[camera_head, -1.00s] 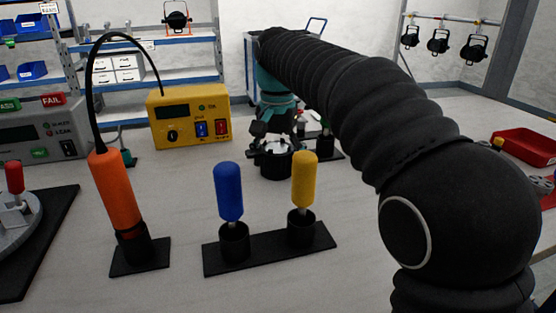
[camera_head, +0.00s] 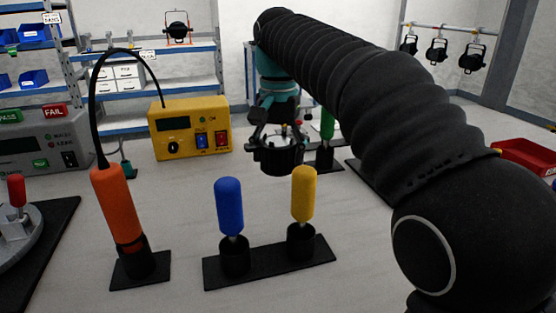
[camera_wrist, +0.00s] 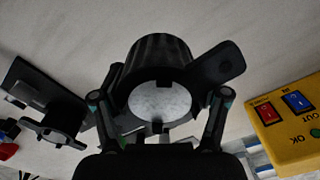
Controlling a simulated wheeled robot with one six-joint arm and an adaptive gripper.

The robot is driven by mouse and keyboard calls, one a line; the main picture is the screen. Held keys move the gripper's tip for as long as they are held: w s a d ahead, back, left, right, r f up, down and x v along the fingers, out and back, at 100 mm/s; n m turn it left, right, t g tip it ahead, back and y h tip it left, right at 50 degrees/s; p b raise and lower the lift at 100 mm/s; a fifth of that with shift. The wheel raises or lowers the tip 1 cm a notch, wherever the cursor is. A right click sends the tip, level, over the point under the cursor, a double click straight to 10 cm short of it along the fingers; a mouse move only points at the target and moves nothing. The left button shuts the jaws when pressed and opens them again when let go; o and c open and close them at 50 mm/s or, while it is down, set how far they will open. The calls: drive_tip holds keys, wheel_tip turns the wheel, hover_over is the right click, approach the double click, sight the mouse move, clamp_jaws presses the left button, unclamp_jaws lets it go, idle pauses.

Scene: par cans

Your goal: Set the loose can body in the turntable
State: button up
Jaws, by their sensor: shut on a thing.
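The loose can body (camera_head: 277,160) is a short, dark, hollow cylinder with a pale inside. My gripper (camera_head: 275,138) is shut on it and appears to hold it above the table, mid-picture in the head view. In the wrist view the can body (camera_wrist: 158,58) sits between the two fingers of my gripper (camera_wrist: 160,108), with its open end facing the camera. The turntable (camera_head: 22,235) is a grey disc at the left edge of the head view, partly cut off. A red-handled clamp (camera_head: 17,190) stands on it, and the turntable is well apart from the can body.
An orange tool (camera_head: 118,205) with a black cable stands in a holder at front left. Blue (camera_head: 229,205) and yellow (camera_head: 303,195) handled tools stand in a black rack. A yellow meter box (camera_head: 190,128) is behind. A red tray (camera_head: 525,156) lies right.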

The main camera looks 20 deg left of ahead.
drive_tip(key=s+d+r, duration=0.3)
drive_tip(key=s+r, duration=0.2)
drive_tip(key=s, duration=0.3)
drive_tip(key=shift+s+r, duration=0.25)
drive_tip(key=shift+s, duration=0.05)
drive_tip(key=shift+w+d, duration=0.1)
drive_tip(key=shift+d, duration=0.1)
